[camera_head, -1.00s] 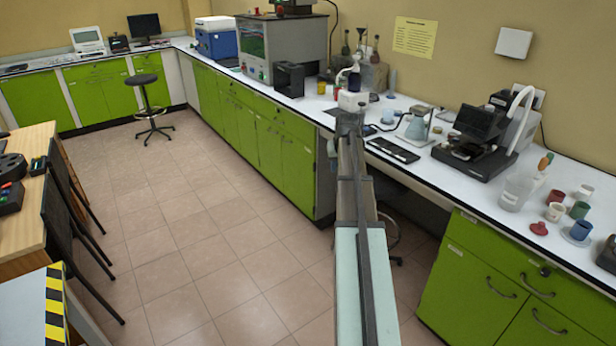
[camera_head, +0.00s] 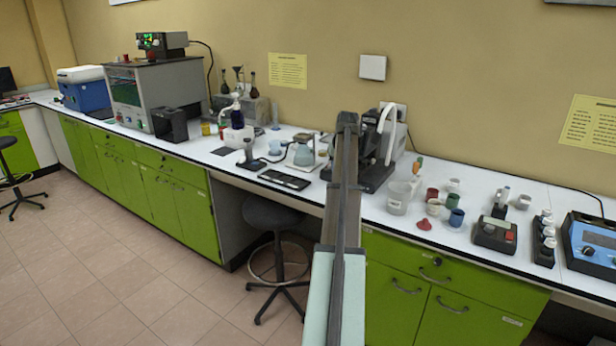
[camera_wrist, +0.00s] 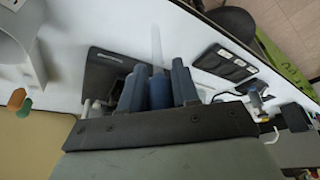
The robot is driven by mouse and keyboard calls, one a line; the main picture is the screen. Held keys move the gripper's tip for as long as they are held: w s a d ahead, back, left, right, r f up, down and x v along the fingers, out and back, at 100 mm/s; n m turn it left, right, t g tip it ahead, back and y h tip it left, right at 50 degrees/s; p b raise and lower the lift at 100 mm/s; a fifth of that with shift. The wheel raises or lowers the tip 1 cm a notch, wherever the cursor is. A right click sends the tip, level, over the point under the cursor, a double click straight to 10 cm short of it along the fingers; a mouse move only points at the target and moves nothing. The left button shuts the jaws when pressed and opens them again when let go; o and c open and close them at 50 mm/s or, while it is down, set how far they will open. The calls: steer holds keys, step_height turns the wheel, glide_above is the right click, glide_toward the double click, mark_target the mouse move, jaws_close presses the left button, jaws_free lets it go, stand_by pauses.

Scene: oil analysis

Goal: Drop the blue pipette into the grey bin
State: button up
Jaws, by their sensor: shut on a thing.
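My gripper (camera_wrist: 158,88) is shut on the blue pipette (camera_wrist: 160,92), seen between the two blue-grey fingers in the wrist view. The pipette's pale, translucent tip (camera_wrist: 156,45) sticks out past the fingers, over the white bench. In the head view my arm reaches out over the bench beside the microscope, and the gripper and pipette cannot be made out there. I cannot identify the grey bin in either current view.
The white bench (camera_head: 470,205) carries a black microscope (camera_head: 372,176), a translucent beaker (camera_head: 398,198), several small cups, a blue instrument (camera_head: 590,243) and a flat black case (camera_head: 285,180). A dark stool (camera_head: 272,213) stands before the bench.

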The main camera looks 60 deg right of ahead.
steer(key=s+d+r+m, duration=0.1)
steer(key=s+d+r, duration=0.1)
steer(key=s+d, duration=0.35)
steer(key=s+d+r, duration=0.2)
steer(key=s, duration=0.6)
steer(key=s+d+r+m, duration=0.1)
steer(key=s+d, duration=0.2)
steer(key=s, duration=0.3)
steer(key=shift+g, duration=0.3)
steer(key=shift+d+f, duration=0.1)
steer(key=shift+f, duration=2.65)
steer(key=o, duration=1.1)
steer(key=shift+o, duration=0.2)
steer(key=shift+r, duration=0.15)
step_height(320, 180, up, 5)
steer(key=shift+f, duration=0.1)
